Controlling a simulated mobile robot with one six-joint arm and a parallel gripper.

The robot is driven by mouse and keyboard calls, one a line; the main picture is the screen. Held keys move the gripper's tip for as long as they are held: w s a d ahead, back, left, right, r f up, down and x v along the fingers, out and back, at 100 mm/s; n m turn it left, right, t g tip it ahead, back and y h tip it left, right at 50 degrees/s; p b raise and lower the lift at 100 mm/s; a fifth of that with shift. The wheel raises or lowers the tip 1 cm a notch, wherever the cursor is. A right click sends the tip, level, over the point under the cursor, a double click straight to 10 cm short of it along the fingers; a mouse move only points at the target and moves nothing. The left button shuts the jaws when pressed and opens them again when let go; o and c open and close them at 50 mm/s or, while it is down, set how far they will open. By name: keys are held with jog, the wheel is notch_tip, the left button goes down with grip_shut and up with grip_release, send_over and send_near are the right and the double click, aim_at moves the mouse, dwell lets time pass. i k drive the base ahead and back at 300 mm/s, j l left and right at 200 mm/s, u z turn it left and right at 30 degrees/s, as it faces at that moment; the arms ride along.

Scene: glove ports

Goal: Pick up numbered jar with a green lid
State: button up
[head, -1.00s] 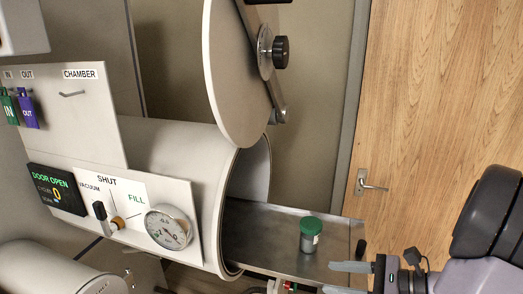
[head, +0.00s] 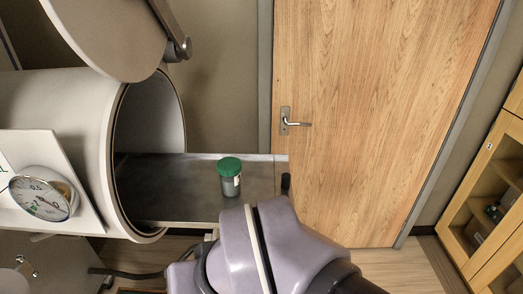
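The jar (head: 231,178) with a green lid stands upright on the grey metal tray (head: 180,205) that sticks out of the round chamber. A pale label shows on its side, but any number is too small to read. My arm's lilac-grey links fill the lower middle of the head view, just below and right of the jar.
The cylindrical chamber (head: 75,95) is open, with its round door (head: 115,30) swung up above. A pressure gauge (head: 40,195) is at left. A wooden door (head: 370,110) stands behind, and a glass-fronted cabinet (head: 490,195) at right.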

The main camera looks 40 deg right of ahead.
aim_at(229, 169)
jog(key=l+z, duration=0.25)
jog(key=l, duration=0.2)
jog(key=i+l+z, duration=0.1)
jog(key=l+z, duration=0.15)
jog(key=l, duration=0.2)
jog(key=i+l+u, duration=0.2)
jog(key=u, duration=0.2)
jog(key=i+l+u, duration=0.15)
jog(key=l+u, duration=0.25)
jog(key=i+l+u, duration=0.1)
jog(key=l+u, duration=0.65)
jog(key=i+l, duration=0.05)
jog(key=l, duration=0.05)
